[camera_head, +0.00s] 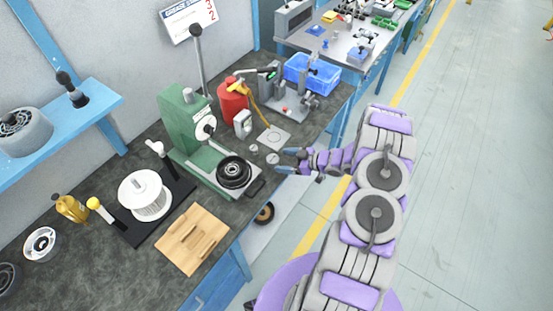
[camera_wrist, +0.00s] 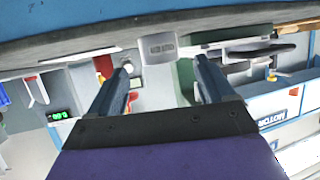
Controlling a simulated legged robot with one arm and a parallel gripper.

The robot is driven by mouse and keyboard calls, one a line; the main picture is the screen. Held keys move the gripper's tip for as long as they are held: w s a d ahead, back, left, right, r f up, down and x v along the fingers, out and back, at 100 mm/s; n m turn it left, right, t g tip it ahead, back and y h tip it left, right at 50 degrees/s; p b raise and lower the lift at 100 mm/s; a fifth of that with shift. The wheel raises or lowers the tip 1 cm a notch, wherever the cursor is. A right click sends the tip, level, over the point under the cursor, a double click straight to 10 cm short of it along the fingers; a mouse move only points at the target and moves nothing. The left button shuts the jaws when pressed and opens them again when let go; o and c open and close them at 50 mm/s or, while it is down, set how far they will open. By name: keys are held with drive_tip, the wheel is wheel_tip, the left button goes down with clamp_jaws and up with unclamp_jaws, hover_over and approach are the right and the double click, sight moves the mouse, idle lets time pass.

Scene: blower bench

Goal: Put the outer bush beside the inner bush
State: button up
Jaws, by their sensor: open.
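Two small grey metal bushes stand on the dark bench. One bush (camera_head: 272,158) is nearest my gripper, and the other bush (camera_head: 253,148) is a little to its left and farther back. They are too small to tell surely which is the outer and which the inner. My gripper (camera_head: 283,161) is open and empty, its fingers pointing left at the nearer bush from the bench's front side. The wrist view is upside down. There a grey cylinder (camera_wrist: 160,50) with faint marking shows in the gap between the two spread fingertips (camera_wrist: 162,62), not gripped.
A light square plate (camera_head: 272,138) lies just behind the bushes. A green press (camera_head: 183,125) with a black round part (camera_head: 234,172) stands to the left. A red canister (camera_head: 233,105) and a blue bin (camera_head: 312,75) are farther back.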

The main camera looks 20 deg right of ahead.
drive_tip(key=v, duration=0.6)
drive_tip(key=w+d+r+m+h, duration=0.2)
drive_tip(key=w+d+r+h, duration=0.6)
drive_tip(key=r, duration=0.2)
drive_tip(key=s+r+m+g+h, duration=0.3)
drive_tip(key=s+r+h, duration=0.15)
drive_tip(key=r, duration=0.85)
drive_tip(key=s+a+r+m+g+y, duration=0.1)
drive_tip(key=s+a+r+g, duration=0.1)
drive_tip(key=s+a, duration=0.7)
drive_tip(key=s+a+r+m+g+y, duration=0.1)
drive_tip(key=s+a+r+g, duration=0.2)
drive_tip(key=s+a, duration=0.7)
drive_tip(key=s+a+r+m+g+y, duration=0.1)
drive_tip(key=s+a, duration=0.8)
drive_tip(key=s, duration=0.9)
wheel_tip(320, 180, up, 4)
drive_tip(key=shift+a+f+m+g, duration=0.25)
drive_tip(key=shift+m+g, duration=0.25)
drive_tip(key=shift+g, duration=0.6)
drive_tip(key=shift+s, duration=0.1)
